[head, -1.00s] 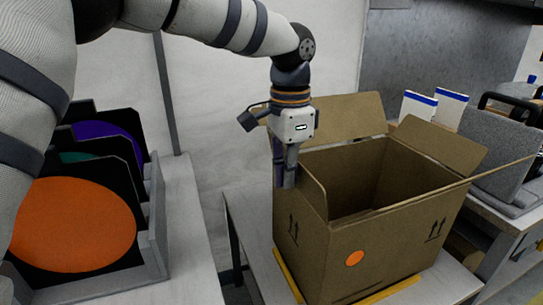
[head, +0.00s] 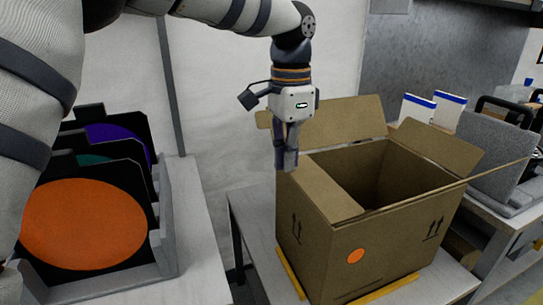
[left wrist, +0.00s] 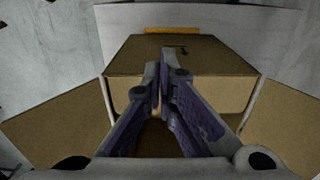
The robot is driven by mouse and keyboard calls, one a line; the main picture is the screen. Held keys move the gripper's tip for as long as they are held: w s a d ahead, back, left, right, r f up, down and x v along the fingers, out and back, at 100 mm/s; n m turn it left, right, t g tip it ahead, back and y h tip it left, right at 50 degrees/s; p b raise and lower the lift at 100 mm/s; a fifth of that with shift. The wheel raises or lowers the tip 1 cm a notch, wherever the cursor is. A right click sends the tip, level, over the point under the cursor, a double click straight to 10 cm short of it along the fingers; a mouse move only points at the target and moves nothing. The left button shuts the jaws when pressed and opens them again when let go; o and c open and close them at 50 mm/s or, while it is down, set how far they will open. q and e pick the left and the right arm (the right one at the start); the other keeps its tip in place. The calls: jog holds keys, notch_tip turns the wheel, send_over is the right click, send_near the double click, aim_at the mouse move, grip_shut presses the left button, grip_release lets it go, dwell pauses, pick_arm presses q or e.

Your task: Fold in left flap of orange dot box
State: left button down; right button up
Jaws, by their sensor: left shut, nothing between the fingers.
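The cardboard box (head: 310,245) with the orange dot (head: 355,256) stands upright on a table, its top partly open. Its left flap (head: 327,190) leans inward from the left edge over part of the opening. The far flap (head: 330,122), right flap (head: 440,146) and near flap (head: 450,190) stick outward. My left gripper (head: 287,166) is shut and empty, pointing down beside the box's top left edge. In the left wrist view its fingertips (left wrist: 158,72) show in front of the box's left side (left wrist: 205,58). Whether they touch the box I cannot tell. My right gripper is not in view.
A grey rack (head: 166,235) with coloured discs, the orange one (head: 85,224) in front, stands at the left. Yellow strips (head: 290,272) edge the box's base. White-and-blue packets (head: 447,110) and grey cases (head: 500,155) stand at the right. A gap separates the tables.

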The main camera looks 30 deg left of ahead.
pick_arm(q)
notch_tip(320, 180, up, 8)
jog(key=shift+f, duration=0.2)
dwell(0.4)
